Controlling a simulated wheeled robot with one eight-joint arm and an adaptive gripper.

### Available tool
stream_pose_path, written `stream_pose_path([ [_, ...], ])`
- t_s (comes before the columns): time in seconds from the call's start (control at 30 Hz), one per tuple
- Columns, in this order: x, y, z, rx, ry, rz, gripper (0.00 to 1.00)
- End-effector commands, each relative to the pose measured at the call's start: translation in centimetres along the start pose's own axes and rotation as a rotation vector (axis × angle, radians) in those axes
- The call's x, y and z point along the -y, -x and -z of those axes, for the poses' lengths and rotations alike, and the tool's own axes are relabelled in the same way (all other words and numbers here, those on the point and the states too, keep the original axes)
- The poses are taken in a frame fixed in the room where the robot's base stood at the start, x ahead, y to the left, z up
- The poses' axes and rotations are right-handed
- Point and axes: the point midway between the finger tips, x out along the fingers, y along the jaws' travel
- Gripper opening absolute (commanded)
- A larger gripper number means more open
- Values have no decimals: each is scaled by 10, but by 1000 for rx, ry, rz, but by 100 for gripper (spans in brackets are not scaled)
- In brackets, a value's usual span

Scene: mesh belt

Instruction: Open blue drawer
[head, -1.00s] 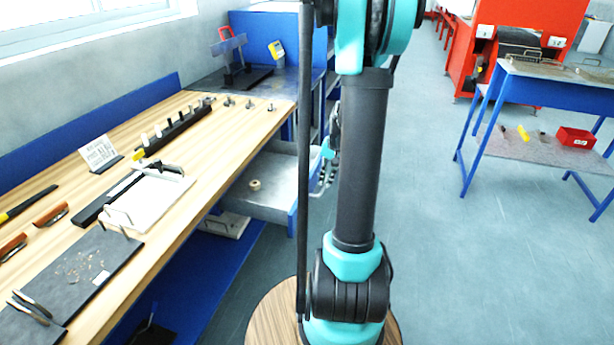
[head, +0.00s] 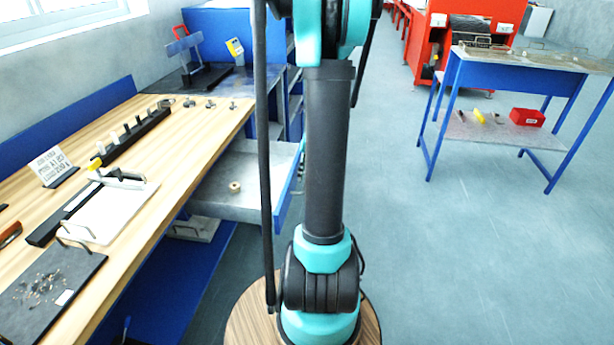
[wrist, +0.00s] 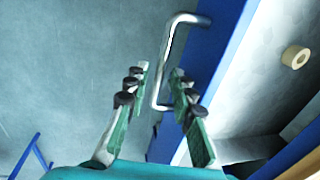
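The blue drawer (head: 291,180) stands partly pulled out from under the bench in the head view, with its pale inside showing. A beige ring (head: 235,187) lies in it. In the wrist view, the drawer's blue front (wrist: 212,50) runs slantwise with a bent metal handle (wrist: 166,65) on it. My gripper (wrist: 160,73) is open, its two fingers apart on either side of the handle's near part. I cannot tell whether a finger touches the handle. In the head view, my gripper is hidden behind my arm.
The wooden bench (head: 185,145) along the left carries a white tray (head: 112,212), a dark board and tools. A blue table (head: 510,75) with a red box (head: 527,117) on its lower shelf stands at the right. The floor (head: 420,250) between is clear.

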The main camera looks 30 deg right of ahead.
Motion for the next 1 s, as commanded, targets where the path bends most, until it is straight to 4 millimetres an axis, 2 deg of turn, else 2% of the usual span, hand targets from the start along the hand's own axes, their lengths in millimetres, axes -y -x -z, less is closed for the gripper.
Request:
stream_pose_path([
  [0.3, 0, 0, 0, 0, 0, 0, 31],
  [0.47, 0, 10, 0, 0, 0, 0, 31],
  [1.0, 0, 102, 0, 0, 0, 0, 31],
])
